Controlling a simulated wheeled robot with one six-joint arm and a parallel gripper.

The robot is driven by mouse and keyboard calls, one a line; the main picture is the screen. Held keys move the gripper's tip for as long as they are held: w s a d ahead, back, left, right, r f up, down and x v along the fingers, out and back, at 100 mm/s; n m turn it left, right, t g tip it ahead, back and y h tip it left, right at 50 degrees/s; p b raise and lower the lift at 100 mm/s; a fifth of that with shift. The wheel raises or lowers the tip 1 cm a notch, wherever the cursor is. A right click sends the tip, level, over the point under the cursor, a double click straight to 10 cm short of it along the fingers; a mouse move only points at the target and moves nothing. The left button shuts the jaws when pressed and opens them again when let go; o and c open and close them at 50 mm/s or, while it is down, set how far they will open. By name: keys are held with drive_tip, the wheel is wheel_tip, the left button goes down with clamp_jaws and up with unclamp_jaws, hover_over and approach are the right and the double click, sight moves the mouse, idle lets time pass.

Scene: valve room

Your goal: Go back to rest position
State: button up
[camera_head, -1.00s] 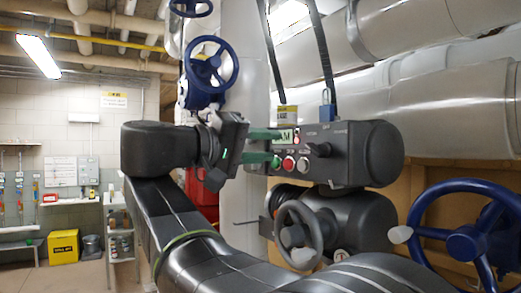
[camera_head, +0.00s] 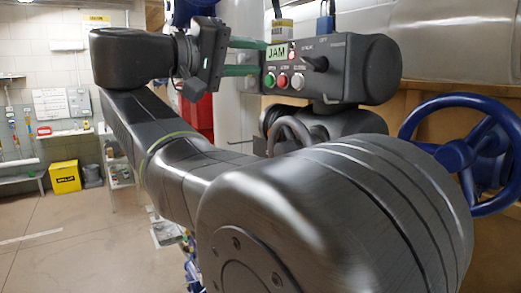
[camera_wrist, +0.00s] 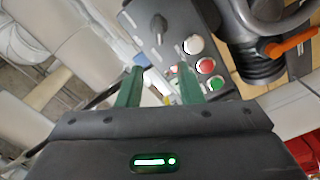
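My gripper (camera_head: 263,56) is in front of the left end of a dark grey control box (camera_head: 350,70). Its two green fingers are apart with nothing between them. The wrist view also shows the open gripper (camera_wrist: 160,69), pointing at the button face. The box carries a green JAM label (camera_head: 277,51), a red button (camera_head: 283,81), a green button (camera_head: 269,80) and a black knob (camera_head: 315,63). In the wrist view the red button (camera_wrist: 206,66) and green button (camera_wrist: 216,83) lie right of the fingers. Whether a fingertip touches the box I cannot tell.
A blue handwheel (camera_head: 455,155) stands at the right. A grey handwheel (camera_head: 290,130) below the box is partly hidden by my arm. A yellow bin (camera_head: 65,177) and shelving stand by the left wall. The floor (camera_head: 70,240) at left is mostly clear.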

sight(307, 58)
drive_tip(key=p+x, duration=0.2)
drive_tip(key=x, duration=1.1)
drive_tip(key=shift+d+r, duration=0.1)
drive_tip(key=b+v, duration=0.2)
drive_tip(key=v, duration=1.2)
drive_tip(key=p+x, duration=0.2)
drive_tip(key=x, duration=1.2)
drive_tip(key=shift+w+d, duration=0.1)
drive_tip(key=shift+r+m, duration=0.1)
drive_tip(key=shift+m, duration=1)
drive_tip(key=m, duration=0.3)
drive_tip(key=shift+s+r+b, duration=0.2)
drive_tip(key=shift+s+b, duration=0.1)
drive_tip(key=shift+b, duration=0.05)
drive_tip(key=shift+s+d+r+m, duration=0.1)
drive_tip(key=shift+m, duration=0.8)
drive_tip(key=shift+s+d+r+m, duration=0.1)
drive_tip(key=shift+m, duration=0.8)
